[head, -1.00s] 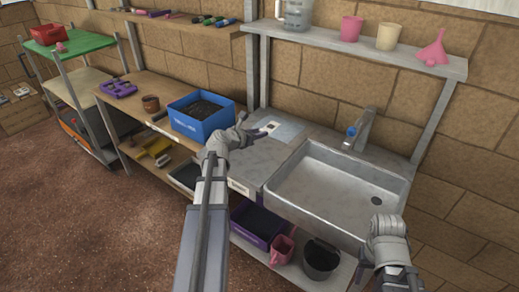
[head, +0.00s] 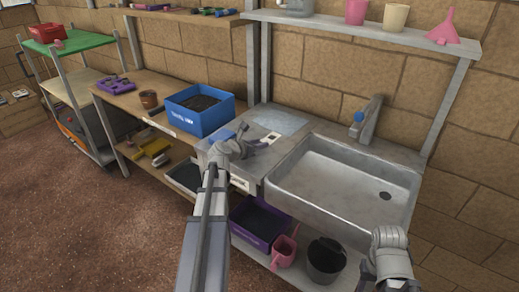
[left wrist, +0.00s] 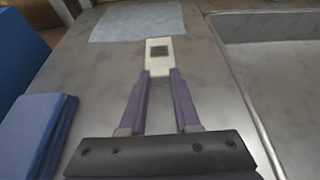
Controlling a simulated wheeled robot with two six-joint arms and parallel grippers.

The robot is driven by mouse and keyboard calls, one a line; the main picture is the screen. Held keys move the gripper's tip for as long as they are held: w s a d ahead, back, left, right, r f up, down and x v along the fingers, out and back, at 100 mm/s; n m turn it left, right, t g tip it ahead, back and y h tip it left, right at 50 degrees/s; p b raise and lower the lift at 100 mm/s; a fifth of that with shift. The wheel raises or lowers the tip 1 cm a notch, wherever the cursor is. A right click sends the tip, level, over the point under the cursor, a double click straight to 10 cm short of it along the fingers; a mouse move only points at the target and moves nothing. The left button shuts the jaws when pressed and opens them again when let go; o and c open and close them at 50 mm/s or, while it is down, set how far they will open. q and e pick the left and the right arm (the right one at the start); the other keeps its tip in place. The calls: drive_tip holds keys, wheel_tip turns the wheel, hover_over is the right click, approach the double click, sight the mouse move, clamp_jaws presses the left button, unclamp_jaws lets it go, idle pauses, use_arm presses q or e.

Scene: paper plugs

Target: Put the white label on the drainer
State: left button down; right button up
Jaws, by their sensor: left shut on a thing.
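The white label (left wrist: 159,55), a small pale plate with a dark square, is between the tips of my left gripper (left wrist: 160,76) in the left wrist view. It also shows in the head view (head: 271,138). My left gripper (head: 264,143) is shut on its near end, over the grey metal drainer (left wrist: 110,75) left of the sink. The drainer's surface also shows in the head view (head: 250,165). Whether the label touches the drainer is hard to tell. My right gripper (head: 366,274) is low in front of the sink, its fingers unclear.
A pale blue sheet (left wrist: 137,20) lies on the drainer just beyond the label. Blue flat pieces (left wrist: 38,125) lie left of my left gripper. The sink (head: 340,185) is to the right, and a blue crate (head: 200,110) stands left of the drainer.

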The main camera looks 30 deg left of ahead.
use_arm(q)
drive_tip(key=shift+r, duration=0.1)
drive_tip(key=shift+f, duration=0.3)
drive_tip(key=c, duration=0.6)
unclamp_jaws()
drive_tip(key=shift+r, duration=0.1)
drive_tip(key=shift+r, duration=0.2)
drive_tip(key=p+v, duration=0.4)
drive_tip(key=v, duration=0.6)
drive_tip(key=shift+s+r, duration=0.1)
drive_tip(key=shift+s, duration=0.05)
drive_tip(key=shift+p+v, duration=0.4)
drive_tip(key=shift+v, duration=0.4)
